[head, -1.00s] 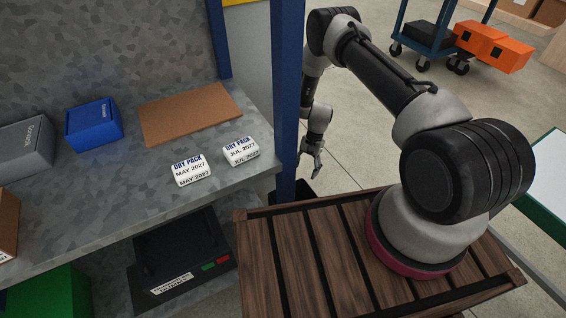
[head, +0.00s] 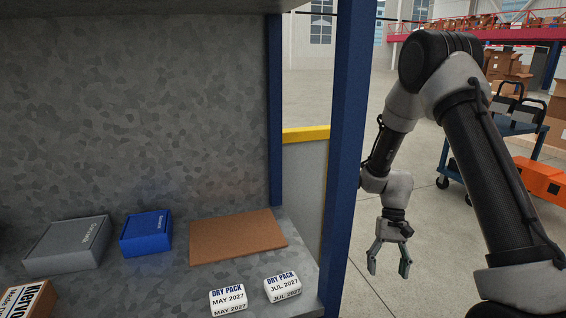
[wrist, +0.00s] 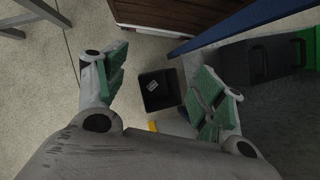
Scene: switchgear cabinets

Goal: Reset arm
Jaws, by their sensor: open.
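My gripper (head: 389,262) hangs pointing down at the end of my arm, to the right of the blue shelf post in the head view. Its two fingers are spread and nothing is between them. In the wrist view the gripper (wrist: 160,85) also shows open, with green pads on both fingers and the floor and a black bin below. My arm bends down from a high elbow and stands clear of the shelf.
A blue post (head: 347,150) stands close left of my arm. The shelf holds two dry-pack packets (head: 228,300), a brown board (head: 238,237), a blue box (head: 146,233) and a grey box (head: 68,246). A black bin (wrist: 158,90) is on the floor. A cart (head: 500,140) stands at right.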

